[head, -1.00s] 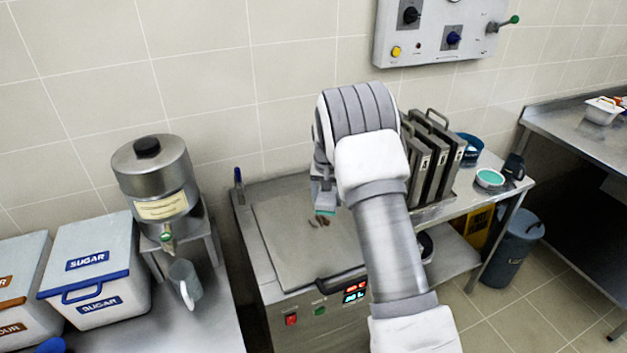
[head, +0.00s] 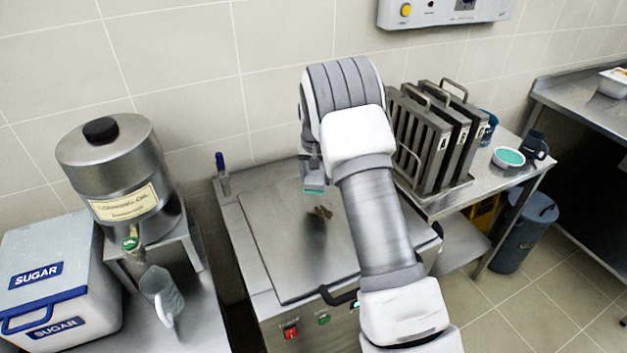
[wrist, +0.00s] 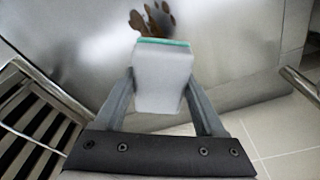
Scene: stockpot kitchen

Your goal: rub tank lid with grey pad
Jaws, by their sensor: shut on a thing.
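The tank lid (head: 275,235) is a flat steel plate with a dark handle at its front edge. A brown stain (head: 322,212) lies on it and also shows in the wrist view (wrist: 152,20). My gripper (head: 313,178) is over the lid's back right part, shut on the grey pad (wrist: 162,78). The pad is a pale grey block with a teal face, and its teal edge shows in the head view (head: 315,191). The pad appears just behind the stain in the head view and seems raised off the lid; the exact gap is unclear. My arm hides the lid's right side.
Upright lettered metal racks (head: 420,140) stand close to the right of my arm. A bowl with teal contents (head: 508,158) is farther right. Left are a cooking oil dispenser (head: 115,165), a clear jug (head: 162,295) and a sugar bin (head: 50,270). A blue pen-like object (head: 221,170) stands at the lid's back left.

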